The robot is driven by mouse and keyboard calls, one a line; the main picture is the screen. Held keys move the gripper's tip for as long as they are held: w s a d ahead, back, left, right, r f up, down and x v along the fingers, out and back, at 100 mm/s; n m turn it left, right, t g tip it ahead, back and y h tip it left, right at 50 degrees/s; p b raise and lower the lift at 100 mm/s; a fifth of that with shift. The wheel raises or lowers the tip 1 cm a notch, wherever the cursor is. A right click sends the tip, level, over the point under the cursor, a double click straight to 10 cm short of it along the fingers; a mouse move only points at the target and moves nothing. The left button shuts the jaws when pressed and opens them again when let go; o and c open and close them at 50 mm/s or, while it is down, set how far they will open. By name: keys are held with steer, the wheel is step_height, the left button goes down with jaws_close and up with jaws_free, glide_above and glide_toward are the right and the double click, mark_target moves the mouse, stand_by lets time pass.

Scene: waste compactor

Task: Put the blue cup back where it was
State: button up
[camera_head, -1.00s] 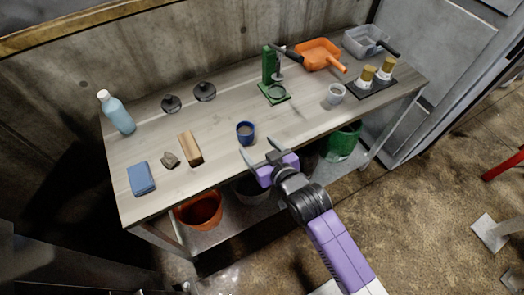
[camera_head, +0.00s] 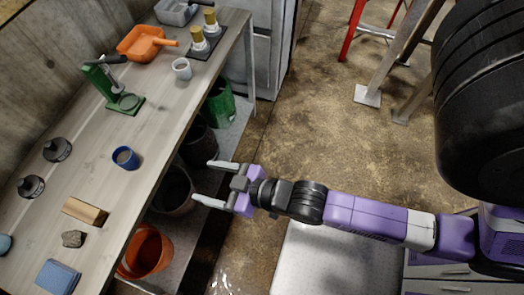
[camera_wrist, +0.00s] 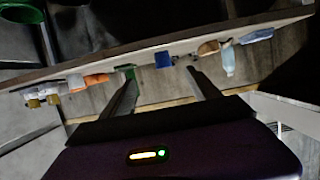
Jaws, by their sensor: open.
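The blue cup (camera_head: 125,158) stands upright on the wooden workbench (camera_head: 165,100), near its front edge, in the head view. It also shows in the wrist view as a small blue shape (camera_wrist: 162,60) at the bench edge. My gripper (camera_head: 208,182) is open and empty. It is off the front of the bench, to the right of the cup in the head view, with its fingers pointing towards the bench. A clear gap separates the fingers from the cup.
A green press (camera_head: 108,85), grey cup (camera_head: 182,69), orange dustpan (camera_head: 145,43), wooden block (camera_head: 85,211), stone (camera_head: 74,238) and blue cloth (camera_head: 58,277) sit on the bench. Orange (camera_head: 146,252) and green (camera_head: 219,103) buckets stand below.

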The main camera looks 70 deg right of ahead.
steer(key=s+r, duration=1.1)
steer(key=s, duration=0.4)
steer(key=shift+s+r+t, duration=0.2)
steer(key=shift+s+t, duration=0.1)
